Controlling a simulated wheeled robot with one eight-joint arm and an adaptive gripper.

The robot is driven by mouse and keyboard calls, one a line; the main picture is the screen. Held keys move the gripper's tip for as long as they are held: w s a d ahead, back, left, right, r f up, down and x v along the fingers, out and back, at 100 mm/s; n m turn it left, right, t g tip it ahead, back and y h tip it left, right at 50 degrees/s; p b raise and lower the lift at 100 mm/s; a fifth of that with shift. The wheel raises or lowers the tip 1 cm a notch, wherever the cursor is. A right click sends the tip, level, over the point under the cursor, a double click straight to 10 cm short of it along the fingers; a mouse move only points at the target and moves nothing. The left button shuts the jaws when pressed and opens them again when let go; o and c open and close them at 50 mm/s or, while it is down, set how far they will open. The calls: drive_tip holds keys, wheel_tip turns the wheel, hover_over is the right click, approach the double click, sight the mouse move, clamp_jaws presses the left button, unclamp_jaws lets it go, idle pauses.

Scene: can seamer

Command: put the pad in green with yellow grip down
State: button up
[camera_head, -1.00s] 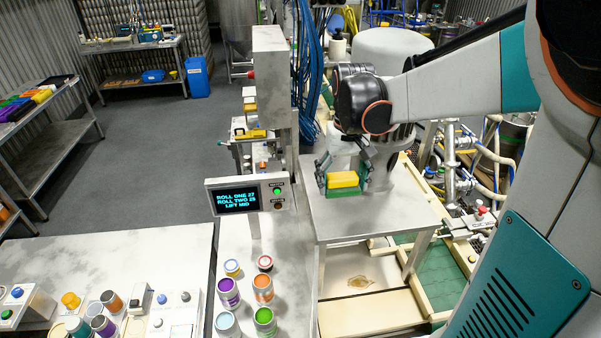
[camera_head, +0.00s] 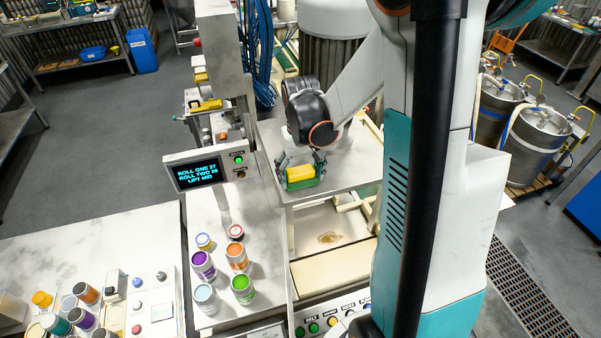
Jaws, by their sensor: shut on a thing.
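The pad (camera_head: 300,175), green with a yellow grip, shows at the near edge of the grey metal table (camera_head: 345,183). My gripper (camera_head: 301,170) is shut on it, with a finger on either side of the yellow grip. The pad looks level, with the yellow grip facing the camera. I cannot tell whether its underside touches the table top.
A display box (camera_head: 198,171) stands left of the gripper. A cream panel (camera_head: 330,270) and a button panel (camera_head: 330,318) lie nearer. The table right of the pad is clear.

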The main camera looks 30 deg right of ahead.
sight(301, 171)
drive_tip(key=shift+f, duration=0.1)
drive_tip(key=o, duration=0.9)
drive_tip(key=shift+o, duration=0.2)
wheel_tip(301, 171, up, 12)
drive_tip(key=shift+b, duration=0.4)
